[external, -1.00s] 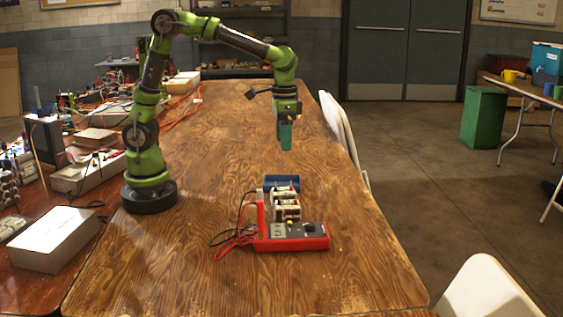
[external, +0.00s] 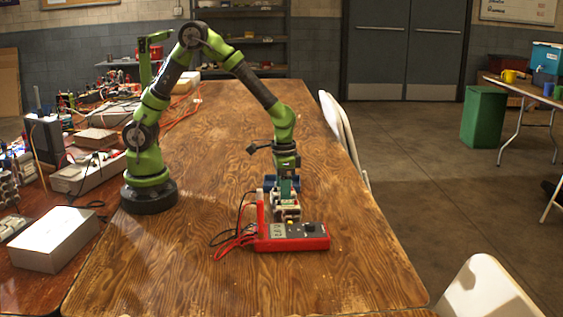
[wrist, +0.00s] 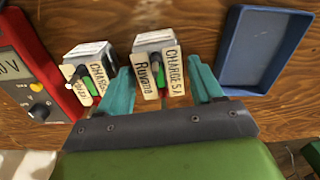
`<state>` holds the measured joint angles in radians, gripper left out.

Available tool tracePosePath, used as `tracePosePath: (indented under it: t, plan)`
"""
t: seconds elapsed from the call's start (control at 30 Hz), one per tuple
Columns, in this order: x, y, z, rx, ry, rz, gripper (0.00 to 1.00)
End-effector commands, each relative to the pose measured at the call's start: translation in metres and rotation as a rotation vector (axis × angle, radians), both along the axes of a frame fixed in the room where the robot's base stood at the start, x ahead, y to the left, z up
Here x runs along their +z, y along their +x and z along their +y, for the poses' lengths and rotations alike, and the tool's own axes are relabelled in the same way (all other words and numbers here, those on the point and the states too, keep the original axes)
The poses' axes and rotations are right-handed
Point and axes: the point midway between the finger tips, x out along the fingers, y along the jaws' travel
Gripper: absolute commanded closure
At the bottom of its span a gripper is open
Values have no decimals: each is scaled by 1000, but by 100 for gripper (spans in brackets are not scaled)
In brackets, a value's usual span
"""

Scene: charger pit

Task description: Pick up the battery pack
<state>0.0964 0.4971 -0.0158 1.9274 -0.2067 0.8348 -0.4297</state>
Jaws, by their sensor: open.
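Two small white, boxy packs with handwritten labels and coloured clips stand side by side on the table in the wrist view. The right battery pack (wrist: 153,38) reads "CHARGE SA" and "Ruvana" and has a green clip. The left pack (wrist: 88,50) has a similar label and clip. My gripper (wrist: 158,68) is open, its teal fingers on either side of the right pack. The left finger is in the gap between the packs. In the external view my gripper (external: 286,190) points down over the packs (external: 287,213) and partly hides them. I cannot tell whether the fingers touch the pack.
A blue tray (wrist: 226,45) lies close to the right of the fingers in the wrist view. A red multimeter (external: 300,243) with cables (external: 232,238) lies in front of the packs in the external view. The table's right side (external: 350,240) is clear.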

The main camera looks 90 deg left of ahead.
Motion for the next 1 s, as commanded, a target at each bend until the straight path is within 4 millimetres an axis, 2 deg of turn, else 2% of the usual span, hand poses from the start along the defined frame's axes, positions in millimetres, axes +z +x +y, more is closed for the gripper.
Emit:
tracePosePath:
  t: [0.13, 0.37, 0.73, 1.0]
  plan:
    - [-14, -1, 0, 0, 1, 2, 34]
    - [-15, 0, 0, 0, 0, 0, 34]
    - [-14, 0, 0, 0, 0, -1, 90]
    - [-12, 1, 0, 0, -1, -3, 90]
